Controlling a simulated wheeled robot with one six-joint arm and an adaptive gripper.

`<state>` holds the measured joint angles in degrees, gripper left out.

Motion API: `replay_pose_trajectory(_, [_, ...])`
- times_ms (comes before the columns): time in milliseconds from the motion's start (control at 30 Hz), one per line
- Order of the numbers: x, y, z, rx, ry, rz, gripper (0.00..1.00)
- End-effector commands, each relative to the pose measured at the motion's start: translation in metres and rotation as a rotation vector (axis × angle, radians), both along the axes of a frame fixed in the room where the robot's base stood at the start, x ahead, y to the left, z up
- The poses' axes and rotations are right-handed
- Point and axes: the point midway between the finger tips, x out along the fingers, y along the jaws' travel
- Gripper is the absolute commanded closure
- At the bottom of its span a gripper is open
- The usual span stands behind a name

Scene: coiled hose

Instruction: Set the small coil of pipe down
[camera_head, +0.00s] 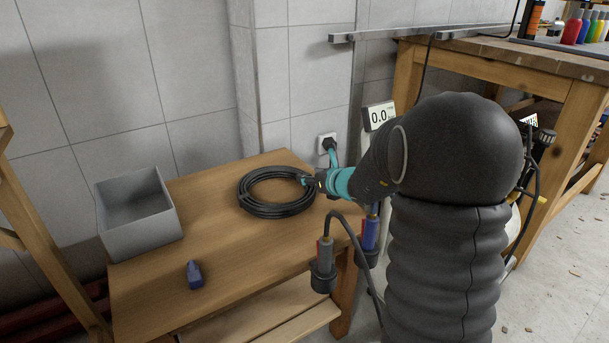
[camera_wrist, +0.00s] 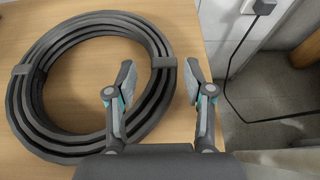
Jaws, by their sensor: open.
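The small coil of pipe (camera_head: 262,207) is a black ring of several turns. It lies flat on the low wooden table (camera_head: 190,242), near the table's right edge. In the wrist view the coil (camera_wrist: 28,110) fills the left half, with bands around its turns. My gripper (camera_head: 306,179) is at the coil's right side. In the wrist view my gripper (camera_wrist: 160,78) is open, with its left finger over the coil's right-hand turns and its right finger outside the coil. I cannot tell whether the left finger touches the coil.
A grey open bin (camera_head: 140,232) stands at the table's left. A small blue object (camera_head: 194,274) lies near the front edge. A wall socket (camera_head: 327,142) is behind.

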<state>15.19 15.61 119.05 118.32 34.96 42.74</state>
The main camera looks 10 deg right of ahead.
Motion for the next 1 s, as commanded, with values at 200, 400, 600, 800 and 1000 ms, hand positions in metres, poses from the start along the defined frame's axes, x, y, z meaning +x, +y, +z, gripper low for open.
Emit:
replay_pose_trajectory(200, [-0.039,-0.013,0.019,0.000,-0.001,-0.002,0.48])
replay_pose_trajectory(400, [-0.061,-0.020,0.028,0.000,-0.001,-0.002,0.48])
replay_pose_trajectory(600, [-0.075,-0.011,0.036,-0.046,-0.012,0.049,0.48])
replay_pose_trajectory(800, [-0.121,0.048,0.060,-0.358,-0.086,0.361,0.48])
replay_pose_trajectory(1000, [-0.198,0.102,0.068,-0.799,-0.197,0.780,0.48])
